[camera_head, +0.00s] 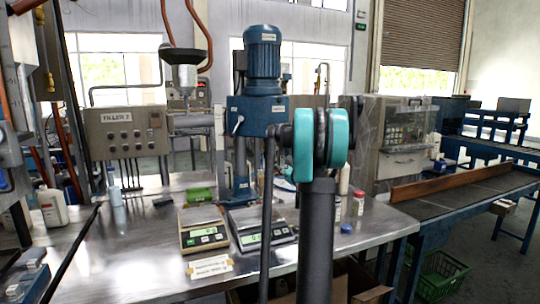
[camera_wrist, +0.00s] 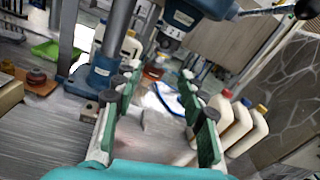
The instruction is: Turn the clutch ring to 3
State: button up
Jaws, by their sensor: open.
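A blue press-like machine (camera_head: 258,100) with a motor on top stands at the back of the steel table; my arm stands before its right side. In the wrist view, its blue head (camera_wrist: 207,8) is at the top, with a grey collar (camera_wrist: 172,29) below it bearing small pale marks. I cannot tell whether this collar is the clutch ring, and no number can be read. My gripper (camera_wrist: 160,88) is open and empty, its green-padded fingers apart, with the collar beyond and above the fingertips. The head view does not show my gripper.
Two scales (camera_head: 203,230) stand on the table (camera_head: 130,262) in front of the machine. A control box (camera_head: 126,132) is at left. White jugs (camera_wrist: 236,122) stand beyond my right finger. A blue column base (camera_wrist: 98,76) is near the left finger. A conveyor (camera_head: 455,195) is at right.

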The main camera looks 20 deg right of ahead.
aim_at(274, 156)
jog(key=shift+m, duration=0.3)
jog(key=w, duration=0.6)
jog(key=w+d, duration=0.1)
jog(key=w, duration=1.1)
jog(key=shift+d+r, duration=0.1)
jog(key=shift+d, duration=0.05)
jog(key=shift+s, duration=0.1)
grip_shut()
